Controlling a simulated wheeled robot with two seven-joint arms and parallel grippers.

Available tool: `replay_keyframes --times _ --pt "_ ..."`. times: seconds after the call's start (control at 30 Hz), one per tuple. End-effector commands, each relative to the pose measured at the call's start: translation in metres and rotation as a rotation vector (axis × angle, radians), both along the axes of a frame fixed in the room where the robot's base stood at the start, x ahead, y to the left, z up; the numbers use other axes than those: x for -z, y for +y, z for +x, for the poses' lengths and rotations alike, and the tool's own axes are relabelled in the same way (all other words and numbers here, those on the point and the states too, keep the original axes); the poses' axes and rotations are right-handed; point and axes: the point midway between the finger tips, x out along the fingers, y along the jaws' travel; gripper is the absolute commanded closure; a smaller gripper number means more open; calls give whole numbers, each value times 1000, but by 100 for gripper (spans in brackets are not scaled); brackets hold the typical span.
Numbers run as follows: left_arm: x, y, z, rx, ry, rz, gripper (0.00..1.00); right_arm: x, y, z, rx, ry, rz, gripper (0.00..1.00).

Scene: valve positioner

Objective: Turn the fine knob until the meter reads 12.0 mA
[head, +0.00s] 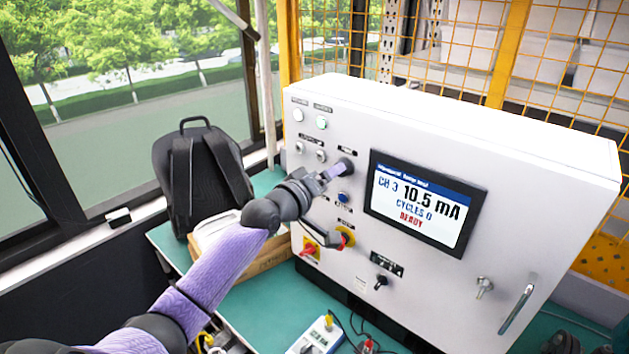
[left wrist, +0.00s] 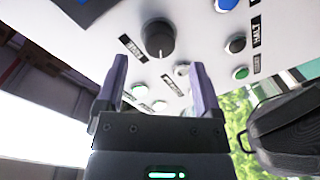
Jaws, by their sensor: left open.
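The dark round knob (head: 345,165) sits on the white cabinet's front, left of the screen. In the left wrist view the knob (left wrist: 158,40) lies just beyond my fingertips, roughly midway between them, with a pale pointer mark. Its label is too blurred to read surely. My left gripper (head: 331,173) is open and close in front of the knob, with a finger partly covering it in the head view. The open fingers (left wrist: 160,62) hold nothing. The screen (head: 422,205) reads CH 3, 10.5 mA, CYCLES 0, READY. My right gripper is not in view.
A lower black knob (head: 380,282) and a door handle (head: 516,310) stick out. A handheld device (head: 318,335) with cables lies in front. A backpack (head: 203,175) stands left.

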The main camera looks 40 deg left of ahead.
Motion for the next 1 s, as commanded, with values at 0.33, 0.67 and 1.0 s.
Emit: replay_keyframes --times 0.33,0.67,1.0 --pt "-4 2 -59 0 1 2 15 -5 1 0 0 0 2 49" --pt "-4 3 -61 -1 1 1 15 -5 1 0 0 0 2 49" --pt "83 -71 -103 173 322 272 15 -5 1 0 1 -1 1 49"
